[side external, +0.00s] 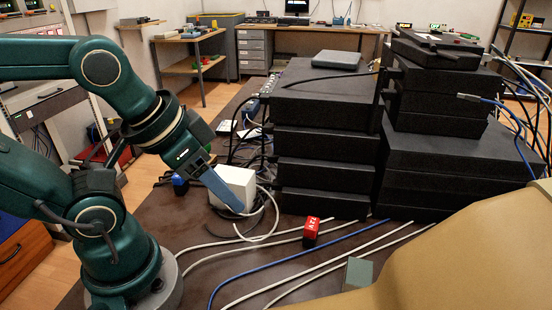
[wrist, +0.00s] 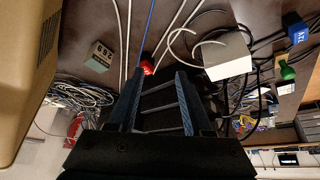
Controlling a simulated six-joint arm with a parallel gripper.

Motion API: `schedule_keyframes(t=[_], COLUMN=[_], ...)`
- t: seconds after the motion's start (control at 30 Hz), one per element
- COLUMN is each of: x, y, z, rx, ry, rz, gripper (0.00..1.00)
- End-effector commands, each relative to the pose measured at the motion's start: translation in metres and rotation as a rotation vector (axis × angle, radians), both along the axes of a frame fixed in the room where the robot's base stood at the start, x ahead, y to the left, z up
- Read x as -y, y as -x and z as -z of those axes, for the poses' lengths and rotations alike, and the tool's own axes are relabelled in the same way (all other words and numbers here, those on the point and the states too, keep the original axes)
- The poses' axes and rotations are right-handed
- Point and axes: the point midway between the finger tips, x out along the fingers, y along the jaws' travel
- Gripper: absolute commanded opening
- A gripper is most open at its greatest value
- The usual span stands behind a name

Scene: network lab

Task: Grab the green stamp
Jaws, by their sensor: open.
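A green stamp (wrist: 287,72) with a rounded knob shows near the right edge of the wrist view, beyond the white box. I cannot make it out in the side view, where my arm may hide it. My gripper (wrist: 160,76) is open and empty, its two blue fingers pointing up the wrist picture. In the side view my gripper (side external: 238,208) slants down in front of the white box (side external: 233,186). The stamp lies well to the right of both fingers in the wrist view, apart from them.
A red lettered cube (side external: 311,231) sits among loose cables. A blue lettered block (wrist: 296,30) lies near the stamp. A grey-green block (side external: 359,271) stands beside a large tan object (side external: 470,260). Stacked black equipment (side external: 325,145) blocks the table's back.

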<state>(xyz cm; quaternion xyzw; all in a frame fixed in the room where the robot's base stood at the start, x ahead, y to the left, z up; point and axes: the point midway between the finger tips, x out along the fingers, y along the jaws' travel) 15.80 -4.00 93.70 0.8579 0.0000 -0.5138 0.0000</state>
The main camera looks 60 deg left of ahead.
Motion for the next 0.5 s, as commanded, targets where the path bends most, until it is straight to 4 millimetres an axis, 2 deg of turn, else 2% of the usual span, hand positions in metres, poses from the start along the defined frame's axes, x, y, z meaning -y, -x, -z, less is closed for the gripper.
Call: schedule_keyframes(t=[0.03, 0.07, 0.37, 0.5], x=[0.0, 0.0, 0.0, 0.0], y=[0.0, 0.0, 0.0, -0.0011], z=[0.0, 0.0, -0.0004, -0.0094], rx=[0.0, 0.0, 0.0, 0.004], ry=[0.0, 0.0, 0.0, 0.0], rz=[0.0, 0.0, 0.0, 0.0], gripper=[0.61, 0.7, 0.7, 0.7])
